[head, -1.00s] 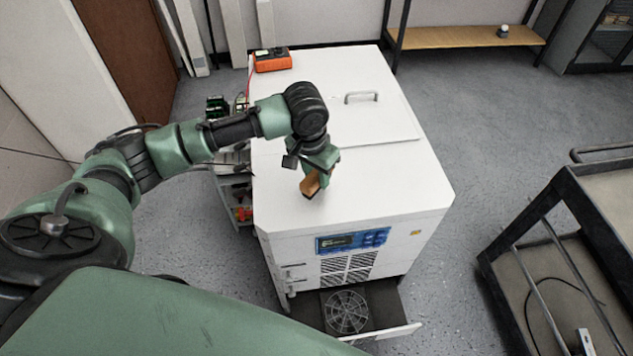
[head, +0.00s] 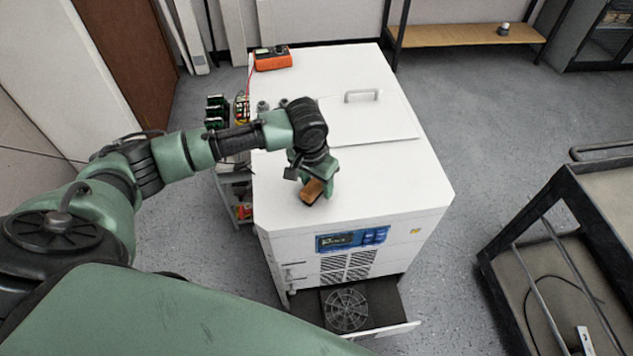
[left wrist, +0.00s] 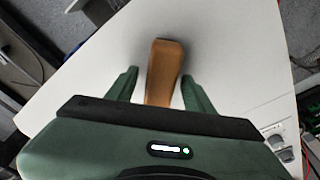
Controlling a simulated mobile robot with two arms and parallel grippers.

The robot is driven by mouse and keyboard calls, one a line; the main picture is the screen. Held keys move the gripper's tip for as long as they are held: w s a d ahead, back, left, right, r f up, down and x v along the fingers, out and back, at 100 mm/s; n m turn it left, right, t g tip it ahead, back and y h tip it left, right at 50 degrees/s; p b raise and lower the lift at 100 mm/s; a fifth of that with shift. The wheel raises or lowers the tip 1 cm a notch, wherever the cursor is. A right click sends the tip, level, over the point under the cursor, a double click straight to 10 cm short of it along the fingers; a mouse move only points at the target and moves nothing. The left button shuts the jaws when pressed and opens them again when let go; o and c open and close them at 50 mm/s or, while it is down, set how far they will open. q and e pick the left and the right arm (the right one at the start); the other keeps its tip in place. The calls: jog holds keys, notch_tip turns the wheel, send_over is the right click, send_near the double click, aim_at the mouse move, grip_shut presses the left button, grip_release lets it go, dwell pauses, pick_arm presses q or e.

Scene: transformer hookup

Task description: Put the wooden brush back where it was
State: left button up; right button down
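The wooden brush (head: 313,190) is a brown block-like piece at the white cabinet's top (head: 390,185), near its front left part. It also shows in the left wrist view (left wrist: 163,72), long and narrow, reaching back between the fingers. My left gripper (head: 320,178) points down over it. In the wrist view the fingers (left wrist: 160,88) stand apart on either side of the brush, with a gap at the left finger and the right finger close to it. I cannot tell whether the brush rests on the top. My right gripper is not in view.
An orange meter (head: 272,58) sits at the cabinet's back left corner. A lid with a handle (head: 361,96) lies on the top. A drawer with a fan (head: 346,310) stands open at the front. A dark cart (head: 570,215) stands at right.

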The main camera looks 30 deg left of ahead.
aim_at(312, 186)
pick_arm(q)
notch_tip(312, 186, up, 12)
jog(key=s, duration=0.1)
jog(key=shift+s+b, duration=0.4)
jog(key=shift+b, duration=0.05)
jog(key=shift+a, duration=0.1)
